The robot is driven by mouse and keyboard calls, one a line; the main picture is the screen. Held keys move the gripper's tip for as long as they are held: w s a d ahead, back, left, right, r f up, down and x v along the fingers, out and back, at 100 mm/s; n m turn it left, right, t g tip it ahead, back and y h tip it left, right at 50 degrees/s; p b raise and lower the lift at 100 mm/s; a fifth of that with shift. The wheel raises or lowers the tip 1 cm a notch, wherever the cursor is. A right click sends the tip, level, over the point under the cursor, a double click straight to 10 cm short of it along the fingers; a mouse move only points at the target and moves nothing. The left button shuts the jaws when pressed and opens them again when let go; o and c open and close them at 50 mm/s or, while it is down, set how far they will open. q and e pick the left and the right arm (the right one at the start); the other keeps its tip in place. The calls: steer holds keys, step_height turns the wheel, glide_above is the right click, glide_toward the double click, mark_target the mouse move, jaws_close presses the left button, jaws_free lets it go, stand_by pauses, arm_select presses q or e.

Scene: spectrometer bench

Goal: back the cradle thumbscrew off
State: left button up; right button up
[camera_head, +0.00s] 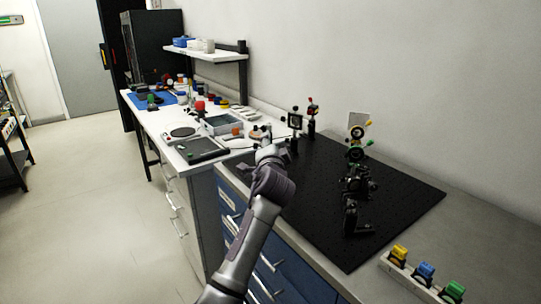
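My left arm comes in from the bottom, left of the middle, and reaches up to the left edge of the black breadboard (300,215). Its gripper (262,133) is small and partly hidden behind its own wrist, so I cannot tell whether it is open or shut, or whether it touches anything. Dark optical mounts (356,185) stand on the breadboard. A mount with yellow, red and green knobs (356,140) stands behind them. I cannot make out which part is the cradle or its thumbscrew. My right gripper is not in view.
Two small posts with mounts (295,122) stand at the breadboard's back left. A rack with yellow, blue and green pieces (425,276) lies at the front right. The white bench (160,122) at left is crowded. The breadboard's front left is bare.

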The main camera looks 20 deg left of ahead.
arm_select(q)
steer(key=v, duration=1.1)
steer(key=shift+f, duration=0.1)
